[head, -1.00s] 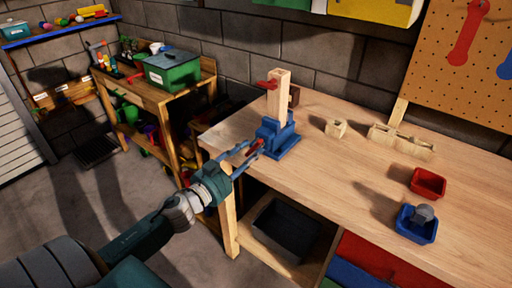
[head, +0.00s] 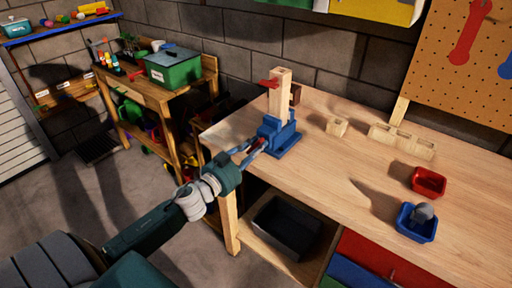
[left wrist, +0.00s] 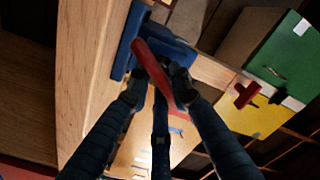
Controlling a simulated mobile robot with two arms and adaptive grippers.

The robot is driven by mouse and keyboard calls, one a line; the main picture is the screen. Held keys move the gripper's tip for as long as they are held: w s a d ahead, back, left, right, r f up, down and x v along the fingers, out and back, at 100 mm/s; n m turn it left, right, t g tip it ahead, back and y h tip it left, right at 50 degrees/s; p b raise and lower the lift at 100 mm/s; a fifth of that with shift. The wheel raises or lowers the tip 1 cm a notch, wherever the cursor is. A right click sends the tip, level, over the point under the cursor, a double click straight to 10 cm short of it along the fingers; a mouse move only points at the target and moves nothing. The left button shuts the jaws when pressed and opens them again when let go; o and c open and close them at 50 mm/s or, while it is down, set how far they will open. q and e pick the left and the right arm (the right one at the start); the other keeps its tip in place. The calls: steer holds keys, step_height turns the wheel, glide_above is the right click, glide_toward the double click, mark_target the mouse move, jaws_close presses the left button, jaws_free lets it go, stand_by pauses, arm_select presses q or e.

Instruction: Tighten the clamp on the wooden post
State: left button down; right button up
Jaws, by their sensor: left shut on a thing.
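A blue clamp (head: 280,138) stands near the left end of the wooden workbench, around the foot of an upright wooden post (head: 285,97). Its red handle (head: 258,147) is on the side facing me. In the left wrist view the red handle (left wrist: 157,72) slants between my fingers, with the blue clamp body (left wrist: 165,43) behind it. My left gripper (head: 250,150) is shut on the red handle; its fingertips (left wrist: 158,85) sit on both sides of it. A small red part (head: 269,84) sticks out near the post's top. My right gripper is not in view.
A red tray (head: 429,182) and a blue tray (head: 416,226) are farther right. A dark bin (head: 286,226) sits below the bench.

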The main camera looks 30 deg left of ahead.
arm_select(q)
steer(key=m, duration=0.4)
steer(key=shift+d+f, duration=0.15)
steer(key=shift+f, duration=0.1)
steer(key=c, duration=1.6)
jaws_free()
steer(key=shift+s, duration=0.1)
steer(key=s, duration=0.8)
steer(key=s+a, duration=0.1)
steer(key=s, duration=0.3)
steer(key=shift+w, duration=0.1)
